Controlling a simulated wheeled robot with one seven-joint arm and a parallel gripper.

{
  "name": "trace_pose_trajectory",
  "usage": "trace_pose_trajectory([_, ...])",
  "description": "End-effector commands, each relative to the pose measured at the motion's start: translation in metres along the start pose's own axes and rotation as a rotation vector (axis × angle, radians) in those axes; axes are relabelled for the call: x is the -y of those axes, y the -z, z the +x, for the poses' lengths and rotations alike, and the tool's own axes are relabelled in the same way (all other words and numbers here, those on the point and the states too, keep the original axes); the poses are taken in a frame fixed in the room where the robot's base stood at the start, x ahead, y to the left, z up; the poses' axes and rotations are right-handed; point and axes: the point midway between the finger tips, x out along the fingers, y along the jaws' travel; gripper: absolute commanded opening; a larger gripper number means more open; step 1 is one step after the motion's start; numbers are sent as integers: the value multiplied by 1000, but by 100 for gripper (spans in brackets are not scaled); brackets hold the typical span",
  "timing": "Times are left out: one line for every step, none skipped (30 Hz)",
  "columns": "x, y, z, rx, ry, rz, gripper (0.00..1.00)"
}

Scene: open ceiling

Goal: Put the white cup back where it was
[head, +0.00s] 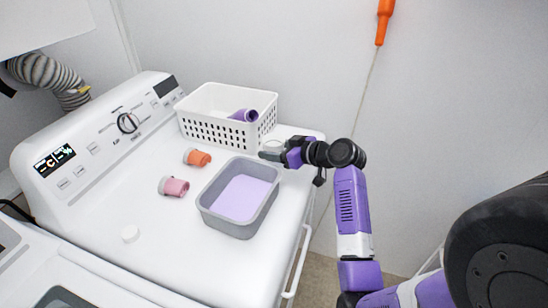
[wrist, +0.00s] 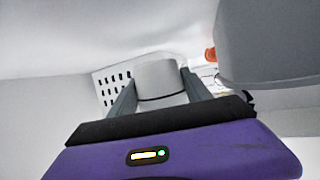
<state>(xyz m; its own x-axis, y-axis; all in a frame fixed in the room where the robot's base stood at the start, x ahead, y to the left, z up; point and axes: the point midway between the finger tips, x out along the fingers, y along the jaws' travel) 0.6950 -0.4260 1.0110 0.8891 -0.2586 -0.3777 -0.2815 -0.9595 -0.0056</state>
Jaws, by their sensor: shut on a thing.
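My gripper (head: 270,152) is at the right end of the white machine top, between the white basket and the grey tub. It is shut on the white cup (wrist: 157,76), which sits between the two fingers in the wrist view. In the head view only a small pale part of the cup (head: 273,144) shows beside the fingers. I cannot tell whether the cup touches the machine top.
A white perforated basket (head: 205,129) holds a purple cup (head: 245,115). A grey tub (head: 226,227) with a lavender inside stands nearer. An orange cup (head: 199,158) and a pink cup (head: 175,187) lie left of it.

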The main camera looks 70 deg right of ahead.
Motion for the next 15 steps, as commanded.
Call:
trace_pose_trajectory([0,-8,2,4,1,3,13])
trace_pose_trajectory([0,-12,4,4,1,4,13])
trace_pose_trajectory([0,-18,7,5,2,3,13])
trace_pose_trajectory([0,-22,8,4,1,3,13])
trace_pose_trajectory([0,-26,10,4,1,4,13])
trace_pose_trajectory([0,-28,11,3,1,2,13])
trace_pose_trajectory([0,-30,12,2,1,1,13])
trace_pose_trajectory([0,-30,12,1,0,1,13])
trace_pose_trajectory([0,-30,12,0,0,0,13])
trace_pose_trajectory([0,-30,12,0,0,0,13])
trace_pose_trajectory([0,-30,12,0,0,0,13])
trace_pose_trajectory([0,-30,12,1,0,0,13])
trace_pose_trajectory([0,-30,12,1,0,0,13])
trace_pose_trajectory([0,-30,12,1,0,0,13])
trace_pose_trajectory([0,-31,12,1,0,0,13])
